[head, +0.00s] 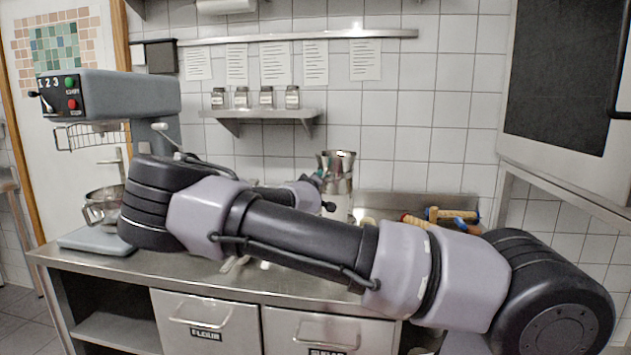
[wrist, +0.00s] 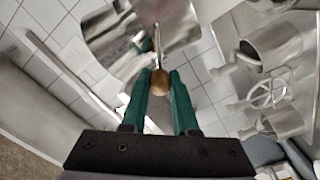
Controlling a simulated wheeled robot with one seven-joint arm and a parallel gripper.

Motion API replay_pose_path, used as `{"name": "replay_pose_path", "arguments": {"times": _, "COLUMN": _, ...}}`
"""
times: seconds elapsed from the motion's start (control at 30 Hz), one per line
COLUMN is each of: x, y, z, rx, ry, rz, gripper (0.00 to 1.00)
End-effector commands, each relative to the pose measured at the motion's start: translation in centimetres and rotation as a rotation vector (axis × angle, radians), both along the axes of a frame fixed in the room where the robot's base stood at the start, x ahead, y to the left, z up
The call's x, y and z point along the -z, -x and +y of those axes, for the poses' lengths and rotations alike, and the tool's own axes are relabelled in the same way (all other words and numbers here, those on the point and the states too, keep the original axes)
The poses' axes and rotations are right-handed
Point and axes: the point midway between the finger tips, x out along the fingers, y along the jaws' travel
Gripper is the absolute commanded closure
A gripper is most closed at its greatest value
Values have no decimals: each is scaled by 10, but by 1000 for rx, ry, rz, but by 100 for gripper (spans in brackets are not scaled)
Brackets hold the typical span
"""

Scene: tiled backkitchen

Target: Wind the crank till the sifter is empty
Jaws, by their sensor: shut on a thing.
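The metal sifter (head: 338,160) stands upright at the back of the steel counter in the head view, partly behind my arm. In the wrist view its shiny body (wrist: 115,30) fills the top, and a thin metal crank rod (wrist: 156,42) comes from it. The rod ends in a brown knob (wrist: 160,86). My gripper (wrist: 160,76) has its two green fingers shut on this knob, one on each side. In the head view my arm covers most of the crank. The inside of the sifter is hidden, so how much it holds cannot be seen.
A grey mixer (head: 110,95) with a metal bowl (head: 104,205) stands at the left. Rolling pins (head: 452,215) lie at the right back of the counter. A small shelf (head: 262,113) with several jars is on the tiled wall.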

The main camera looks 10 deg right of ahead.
Motion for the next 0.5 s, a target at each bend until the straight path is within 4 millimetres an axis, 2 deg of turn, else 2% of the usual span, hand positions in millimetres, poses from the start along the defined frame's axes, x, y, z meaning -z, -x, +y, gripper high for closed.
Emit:
{"name": "replay_pose_path", "arguments": {"times": 0.4, "x": -1, "y": 0, "z": -1, "rx": 1, "ry": -7, "rz": -2, "gripper": 100}}
{"name": "replay_pose_path", "arguments": {"times": 0.43, "x": -1, "y": 0, "z": -1, "rx": 1, "ry": -7, "rz": -2, "gripper": 68}}
{"name": "replay_pose_path", "arguments": {"times": 0.5, "x": 0, "y": 0, "z": -1, "rx": 1, "ry": -7, "rz": -2, "gripper": 42}}
